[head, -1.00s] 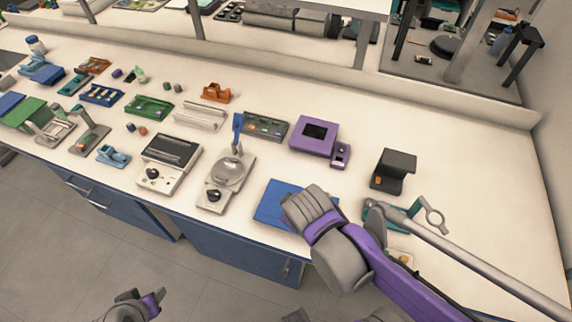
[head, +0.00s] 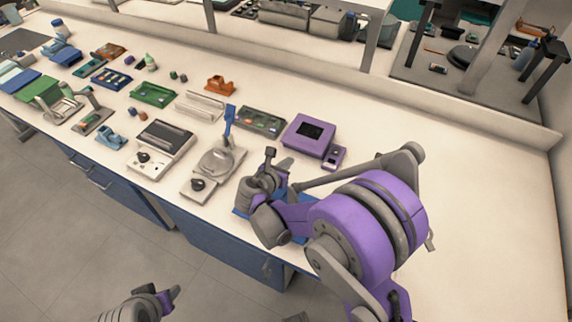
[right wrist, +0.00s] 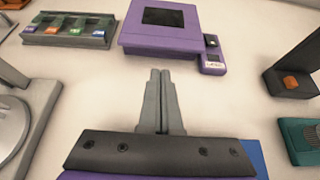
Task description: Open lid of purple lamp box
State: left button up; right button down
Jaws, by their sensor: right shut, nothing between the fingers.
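The purple lamp box (head: 309,135) stands on the bench with its lid down. It has a dark square window on top and a small purple switch unit (head: 334,157) at its right side. In the right wrist view the box (right wrist: 163,42) is at the top centre, with the switch unit (right wrist: 212,58) to its right. My right gripper (head: 281,164) is in front of the box, apart from it. In the right wrist view its fingers (right wrist: 160,75) are together and empty, pointing at the box's front. My left gripper (head: 172,294) is at the bottom, off the bench; its finger gap is unclear.
A tray with coloured pieces (head: 261,121) is left of the box. A blue pad lies under my right arm. A black stand (right wrist: 292,75) is at the right.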

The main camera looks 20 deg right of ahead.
jog(key=x, duration=0.2)
jog(key=b+x, duration=0.1)
jog(key=x, duration=0.2)
jog(key=shift+d+f, duration=0.1)
jog(key=shift+f, duration=0.4)
jog(key=shift+w+d+r, duration=0.1)
jog(key=shift+w+d, duration=0.55)
jog(key=shift+d, duration=0.1)
jog(key=shift+w+d+b, duration=0.3)
jog(key=shift+w+d, duration=0.1)
jog(key=shift+r, duration=0.1)
jog(key=shift+w+d+r+p, duration=0.2)
jog(key=shift+r+p, duration=0.25)
jog(key=shift+r, duration=0.35)
jog(key=shift+w+d+r+p, duration=0.15)
jog(key=shift+r+p, duration=0.25)
jog(key=shift+r, duration=0.45)
